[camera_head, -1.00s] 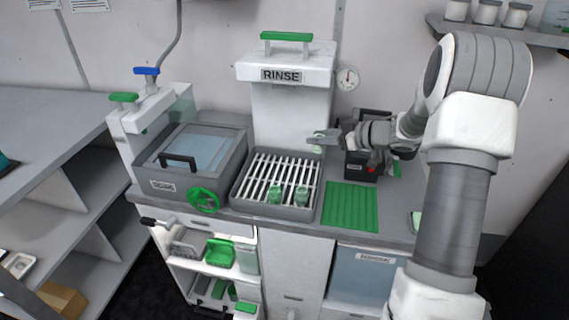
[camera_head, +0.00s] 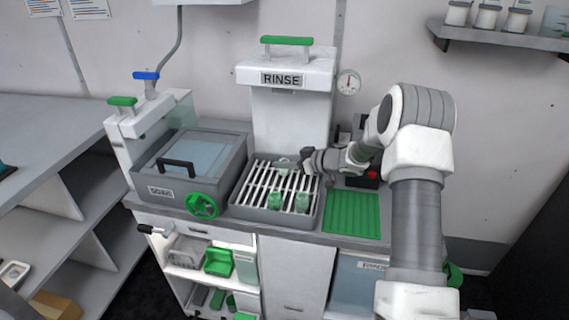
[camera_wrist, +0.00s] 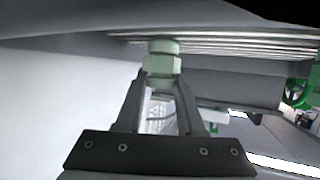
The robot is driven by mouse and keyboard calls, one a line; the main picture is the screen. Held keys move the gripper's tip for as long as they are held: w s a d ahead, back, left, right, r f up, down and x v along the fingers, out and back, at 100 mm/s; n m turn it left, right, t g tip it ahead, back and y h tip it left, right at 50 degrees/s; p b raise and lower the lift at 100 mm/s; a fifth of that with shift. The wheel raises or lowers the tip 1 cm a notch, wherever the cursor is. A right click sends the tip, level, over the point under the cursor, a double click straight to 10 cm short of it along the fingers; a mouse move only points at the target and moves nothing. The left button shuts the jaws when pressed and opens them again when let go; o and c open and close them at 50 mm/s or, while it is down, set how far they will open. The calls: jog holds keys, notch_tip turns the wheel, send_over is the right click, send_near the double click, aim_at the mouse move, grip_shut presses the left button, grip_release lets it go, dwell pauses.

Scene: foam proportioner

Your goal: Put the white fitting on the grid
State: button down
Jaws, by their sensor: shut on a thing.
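The white fitting, pale with a greenish tint, is between my gripper's fingertips in the wrist view (camera_wrist: 162,66). It shows small in the head view (camera_head: 283,164). My gripper (camera_head: 290,166) is shut on it over the back part of the grid (camera_head: 256,186), a grey tray with white bars below the RINSE column. In the wrist view the bars (camera_wrist: 235,40) lie close to the fitting's end; I cannot tell whether they touch. Two green fittings (camera_head: 274,201) (camera_head: 302,202) stand on the front part of the grid.
A grey lidded basin (camera_head: 190,165) with a green handwheel (camera_head: 202,205) stands left of the grid. A green ribbed mat (camera_head: 352,213) lies empty to its right. The RINSE column (camera_head: 290,110) rises behind. A black device with a red button (camera_head: 372,175) is behind the mat.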

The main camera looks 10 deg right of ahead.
jog(key=shift+f, duration=0.15)
jog(key=c, duration=0.5)
grip_release()
